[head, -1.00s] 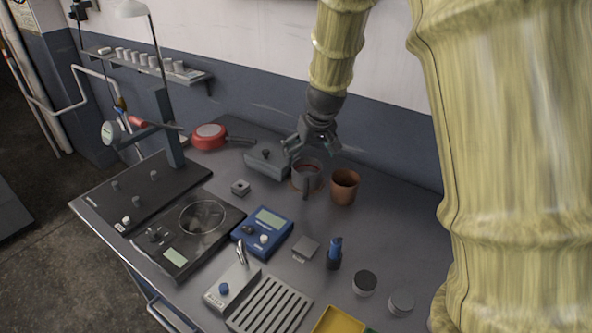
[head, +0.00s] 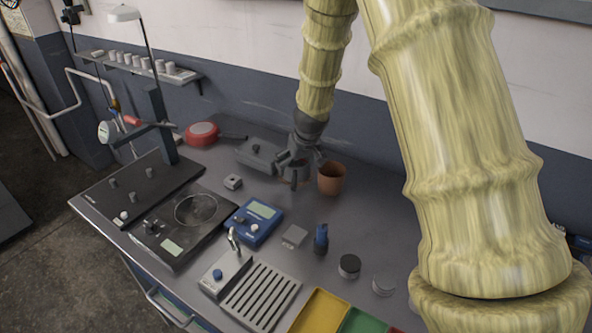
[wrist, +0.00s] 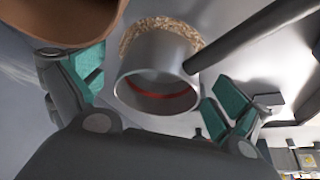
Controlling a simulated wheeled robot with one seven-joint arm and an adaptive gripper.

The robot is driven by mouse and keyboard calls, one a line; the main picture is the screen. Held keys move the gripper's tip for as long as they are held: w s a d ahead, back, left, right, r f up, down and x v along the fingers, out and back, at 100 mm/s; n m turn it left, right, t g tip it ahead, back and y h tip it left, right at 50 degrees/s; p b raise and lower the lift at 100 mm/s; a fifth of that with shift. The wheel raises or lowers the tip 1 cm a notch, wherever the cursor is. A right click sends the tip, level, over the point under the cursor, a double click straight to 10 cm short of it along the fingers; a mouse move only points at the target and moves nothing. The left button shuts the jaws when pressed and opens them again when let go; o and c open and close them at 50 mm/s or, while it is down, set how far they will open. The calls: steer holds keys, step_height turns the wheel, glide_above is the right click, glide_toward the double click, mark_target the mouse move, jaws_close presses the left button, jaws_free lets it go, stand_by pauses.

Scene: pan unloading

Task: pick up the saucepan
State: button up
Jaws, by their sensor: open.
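The saucepan (wrist: 157,55) is a small grey metal pot with a red line inside and a long dark handle (wrist: 250,33) running to the upper right in the wrist view. It stands on a round cork mat (wrist: 133,31). My gripper (wrist: 155,95) is open, with teal pads left and right of the pot's rim; I cannot tell whether they touch it. In the head view my gripper (head: 293,172) is low over the bench and hides most of the saucepan.
A terracotta pot (head: 332,178) stands close to the right of my gripper; it also shows in the wrist view (wrist: 55,18). A grey box (head: 257,157) and a red pan (head: 202,133) lie to the left. Nearer are a blue meter (head: 254,222) and a black hotplate (head: 180,238).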

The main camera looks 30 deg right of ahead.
steer(key=shift+x, duration=0.75)
steer(key=shift+s+r, duration=0.1)
steer(key=shift+r, duration=0.15)
steer(key=shift+a+f, duration=0.1)
steer(key=shift+f, duration=0.05)
steer(key=c, duration=1)
steer(key=shift+c, duration=0.6)
